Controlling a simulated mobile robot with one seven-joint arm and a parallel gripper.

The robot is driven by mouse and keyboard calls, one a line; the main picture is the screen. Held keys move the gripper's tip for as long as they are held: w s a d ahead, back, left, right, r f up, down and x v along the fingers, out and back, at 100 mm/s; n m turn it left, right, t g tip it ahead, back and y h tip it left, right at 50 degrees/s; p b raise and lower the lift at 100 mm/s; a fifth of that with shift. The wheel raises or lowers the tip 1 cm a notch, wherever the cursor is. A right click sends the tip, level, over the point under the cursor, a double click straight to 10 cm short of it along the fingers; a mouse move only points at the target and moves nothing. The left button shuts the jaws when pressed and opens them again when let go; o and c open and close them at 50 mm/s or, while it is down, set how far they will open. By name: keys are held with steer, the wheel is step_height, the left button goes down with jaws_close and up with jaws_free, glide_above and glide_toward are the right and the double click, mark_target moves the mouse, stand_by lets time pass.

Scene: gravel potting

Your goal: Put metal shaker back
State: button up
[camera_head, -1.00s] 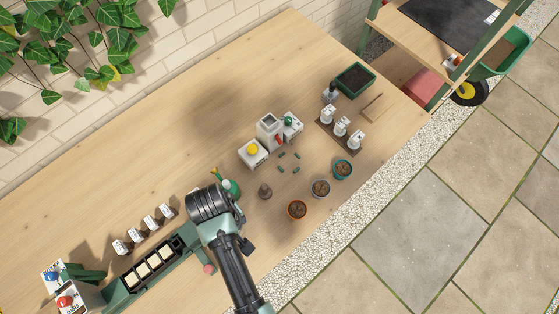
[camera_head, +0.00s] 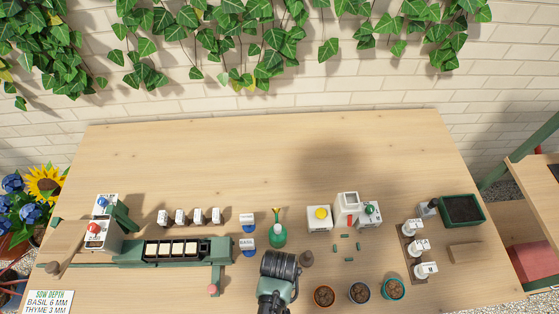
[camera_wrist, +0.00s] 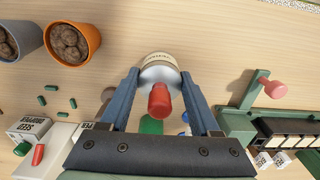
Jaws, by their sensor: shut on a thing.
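My gripper (camera_wrist: 160,78) is shut on a silver, round-bodied thing (camera_wrist: 158,62) with a cream lettered rim and a red knob facing the wrist camera; it looks like the metal shaker, its lettering too small to read. In the head view my wrist (camera_head: 278,275) is over the front middle of the table and hides the fingers and the held thing.
Three soil-filled pots (camera_head: 359,293) stand front right of my wrist. The seed tray machine (camera_head: 222,251) is left, boxes with buttons (camera_head: 319,218) right. The table's back is clear.

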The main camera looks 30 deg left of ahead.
steer(key=shift+f, duration=1.05)
steer(key=shift+f, duration=0.25)
steer(key=o, duration=1.1)
steer(key=shift+r, duration=0.15)
step_height(320, 180, up, 12)
steer(key=shift+r, duration=0.1)
